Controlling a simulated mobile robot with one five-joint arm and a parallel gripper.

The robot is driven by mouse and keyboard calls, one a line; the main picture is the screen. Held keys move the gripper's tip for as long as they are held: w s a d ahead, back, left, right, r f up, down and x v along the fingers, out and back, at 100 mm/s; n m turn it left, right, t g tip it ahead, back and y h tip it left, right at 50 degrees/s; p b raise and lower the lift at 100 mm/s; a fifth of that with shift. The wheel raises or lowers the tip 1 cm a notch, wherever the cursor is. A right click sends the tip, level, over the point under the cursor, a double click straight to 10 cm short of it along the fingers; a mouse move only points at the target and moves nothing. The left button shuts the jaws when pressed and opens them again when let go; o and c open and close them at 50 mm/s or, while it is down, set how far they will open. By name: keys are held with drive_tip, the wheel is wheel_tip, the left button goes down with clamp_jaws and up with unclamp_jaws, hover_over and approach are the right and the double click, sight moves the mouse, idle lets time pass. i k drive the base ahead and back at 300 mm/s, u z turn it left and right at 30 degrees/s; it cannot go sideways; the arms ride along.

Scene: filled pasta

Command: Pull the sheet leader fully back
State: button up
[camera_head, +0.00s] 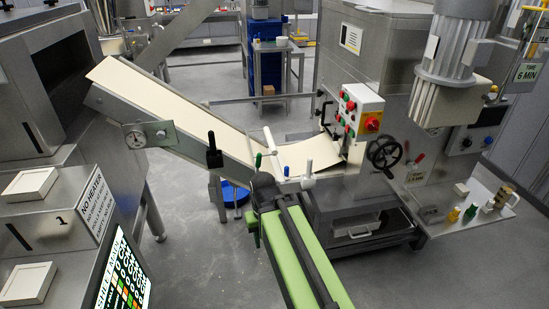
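A cream sheet (312,154) curves from the filling machine's mouth down toward the lower end of the sloping conveyor. A long cream strip (170,104) lies along the conveyor; I cannot tell whether the two join. A thin white bar (271,148) and white knobbed pieces stand by the sheet's near edge. My green and black arm reaches up from the bottom. My gripper (270,186) is at its far end, just below the conveyor's lower end and near the sheet. Its fingers are too small and overlapped to read, and I cannot tell whether it touches anything.
The control box (357,112) with coloured buttons and a black handwheel (384,153) are right of the sheet. A side shelf (463,213) holds several small items. A steel cabinet (62,215) fills the left. Grey floor (205,270) is open left of my arm.

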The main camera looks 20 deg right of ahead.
sight(286, 169)
drive_tip(key=i, duration=0.95)
drive_tip(key=u, duration=0.6)
drive_tip(key=i, duration=0.5)
drive_tip(key=z, duration=0.1)
